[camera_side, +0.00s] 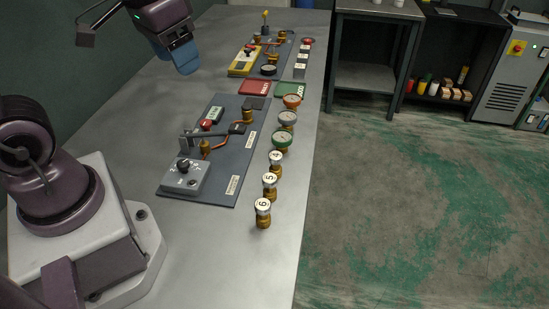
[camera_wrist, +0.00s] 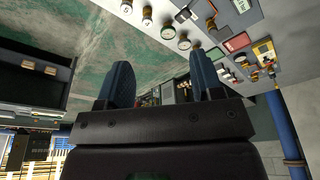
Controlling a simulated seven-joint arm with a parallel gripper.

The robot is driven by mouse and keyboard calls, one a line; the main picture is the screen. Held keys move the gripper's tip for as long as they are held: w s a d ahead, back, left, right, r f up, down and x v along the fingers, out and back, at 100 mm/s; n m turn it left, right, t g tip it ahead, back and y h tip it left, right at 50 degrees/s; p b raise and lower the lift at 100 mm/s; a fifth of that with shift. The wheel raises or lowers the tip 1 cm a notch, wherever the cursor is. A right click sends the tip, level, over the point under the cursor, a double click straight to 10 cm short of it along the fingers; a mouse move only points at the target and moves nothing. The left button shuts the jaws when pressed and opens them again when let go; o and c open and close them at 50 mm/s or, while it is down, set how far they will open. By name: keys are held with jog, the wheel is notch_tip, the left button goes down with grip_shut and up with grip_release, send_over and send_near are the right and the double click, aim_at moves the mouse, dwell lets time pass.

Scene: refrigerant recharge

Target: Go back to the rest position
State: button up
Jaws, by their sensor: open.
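My gripper (camera_side: 184,58) is raised above the far left part of the metal bench (camera_side: 285,225) in the side view, clear of everything on it. In the wrist view its two blue fingers (camera_wrist: 160,84) stand wide apart with nothing between them. The near grey panel (camera_side: 238,133) with copper pipe, brass fittings and a grey control box (camera_side: 186,178) lies on the bench. A row of round gauges and numbered brass fittings, among them number 6 (camera_side: 263,212), stands along the panel's right side.
A red pad (camera_side: 254,87) and a green pad (camera_side: 290,89) lie beyond the near panel. A second panel with a yellow device (camera_side: 244,61) is farther back. Shelves (camera_side: 365,75) and a grey cabinet (camera_side: 508,80) stand across the floor. The air around my gripper is free.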

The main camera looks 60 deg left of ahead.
jog(key=s+d+r+m+t, duration=0.1)
jog(key=s+d+r+t, duration=0.1)
jog(key=s+d+r, duration=0.1)
jog(key=shift+s+d+r+m+t, duration=0.2)
jog(key=shift+s+r+m+t, duration=0.15)
jog(key=shift+s, duration=0.3)
